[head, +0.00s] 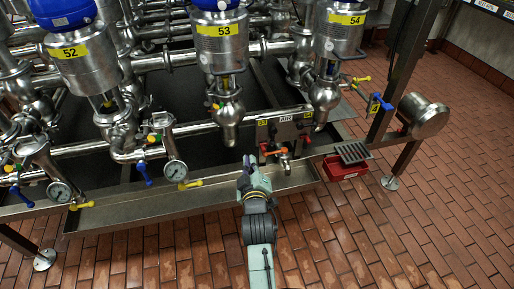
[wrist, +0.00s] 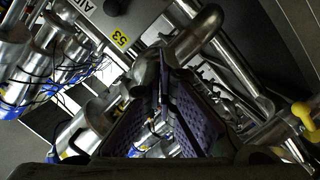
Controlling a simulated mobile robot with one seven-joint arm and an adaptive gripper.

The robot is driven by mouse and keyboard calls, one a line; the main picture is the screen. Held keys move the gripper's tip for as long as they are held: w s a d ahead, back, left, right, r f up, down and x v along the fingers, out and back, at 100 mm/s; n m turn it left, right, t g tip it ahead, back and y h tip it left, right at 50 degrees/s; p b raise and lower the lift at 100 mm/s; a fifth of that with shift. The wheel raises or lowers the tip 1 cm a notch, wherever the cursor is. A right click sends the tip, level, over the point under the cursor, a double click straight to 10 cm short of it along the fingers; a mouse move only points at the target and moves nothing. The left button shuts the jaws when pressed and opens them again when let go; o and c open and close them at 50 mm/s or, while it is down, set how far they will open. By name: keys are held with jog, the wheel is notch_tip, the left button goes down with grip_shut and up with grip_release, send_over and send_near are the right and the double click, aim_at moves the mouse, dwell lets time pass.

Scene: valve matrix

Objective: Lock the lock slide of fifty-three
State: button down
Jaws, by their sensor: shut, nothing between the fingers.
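Valve 53 (head: 220,38) stands upright at top middle in the head view, with a yellow number label and a blue top. Below it is a grey AIR panel (head: 286,129) with small yellow tags, red parts and an orange handle (head: 277,152). In the wrist view the panel (wrist: 100,14) shows tilted at the top, with a yellow tag 53 (wrist: 121,38) and a dark knob (wrist: 114,7). I cannot make out which part is the lock slide. My gripper (head: 250,165) is shut and empty, left of and below the panel. Its purple-padded fingers (wrist: 163,85) show in the wrist view.
Valves 52 (head: 75,50) and 54 (head: 340,32) flank 53. Pipes and a pressure gauge (head: 176,170) stand at left. A steel tray edge (head: 190,205) runs below. A red bin (head: 343,167) sits right. A yellow handle (wrist: 302,115) is at right in the wrist view.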

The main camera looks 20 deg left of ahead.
jog(key=w+f+p, duration=0.1)
jog(key=w, duration=0.2)
jog(key=w+a+f, duration=0.1)
jog(key=w+f, duration=0.1)
jog(key=w, duration=0.1)
jog(key=w+f+p, duration=0.1)
jog(key=w, duration=0.3)
jog(key=shift+w+a+f+p, duration=0.1)
jog(key=shift+a+f+p, duration=0.15)
jog(key=shift+p, duration=0.1)
jog(key=shift+w+d+b, duration=0.35)
jog(key=shift+w+d, duration=0.1)
jog(key=shift+d, duration=0.2)
jog(key=shift+w+d+b, duration=0.3)
jog(key=shift+w+d, duration=0.15)
jog(key=shift+d, duration=0.2)
jog(key=shift+a+r, duration=0.1)
jog(key=shift+r, duration=0.05)
